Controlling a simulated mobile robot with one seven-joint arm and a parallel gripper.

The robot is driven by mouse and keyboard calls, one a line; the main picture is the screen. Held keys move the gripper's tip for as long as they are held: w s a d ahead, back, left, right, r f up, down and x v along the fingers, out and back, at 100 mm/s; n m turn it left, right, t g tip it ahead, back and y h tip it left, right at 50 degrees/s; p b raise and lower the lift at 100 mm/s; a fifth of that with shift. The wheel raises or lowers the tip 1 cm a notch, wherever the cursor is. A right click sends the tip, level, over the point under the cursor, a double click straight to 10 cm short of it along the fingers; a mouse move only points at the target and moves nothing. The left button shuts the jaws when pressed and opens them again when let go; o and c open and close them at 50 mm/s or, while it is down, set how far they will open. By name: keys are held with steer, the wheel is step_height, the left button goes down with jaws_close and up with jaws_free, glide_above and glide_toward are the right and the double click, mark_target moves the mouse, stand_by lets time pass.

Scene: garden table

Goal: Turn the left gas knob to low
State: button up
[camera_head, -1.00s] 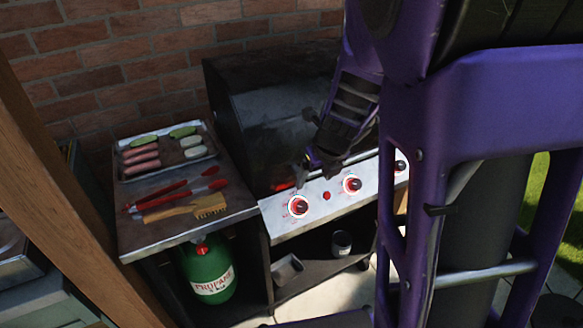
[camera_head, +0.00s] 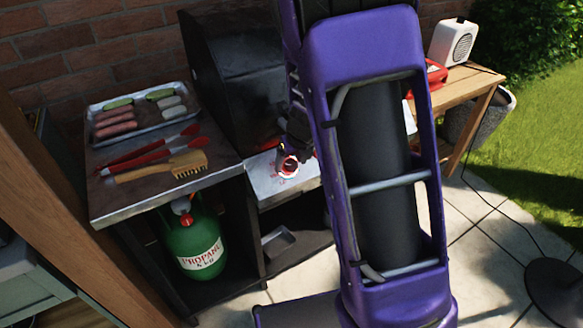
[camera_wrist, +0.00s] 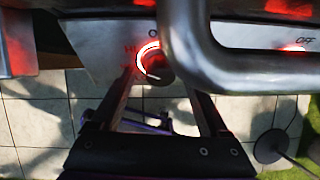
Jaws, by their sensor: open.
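The left gas knob (camera_head: 287,165) sits on the grill's steel front panel (camera_head: 292,186) in the head view, with a red and white ring. My gripper (camera_head: 294,148) is right at it and partly covers it. In the wrist view the left knob (camera_wrist: 153,62) has a glowing red ring, with partly readable letters around it. My open gripper (camera_wrist: 160,80) has one finger on each side of the knob's lower part. I cannot tell whether the fingers touch it. The other knobs are hidden behind my arm in the head view.
A thick metal handle bar (camera_wrist: 260,64) crosses close beside the knob in the wrist view. A side shelf (camera_head: 130,209) holds a food tray (camera_head: 180,121), red tongs (camera_head: 150,150) and a wooden brush (camera_head: 160,168). A green propane tank (camera_head: 193,242) stands below it.

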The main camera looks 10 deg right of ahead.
steer(key=shift+w+f, duration=0.15)
steer(key=shift+f, duration=0.1)
jaws_close()
stand_by(0.3)
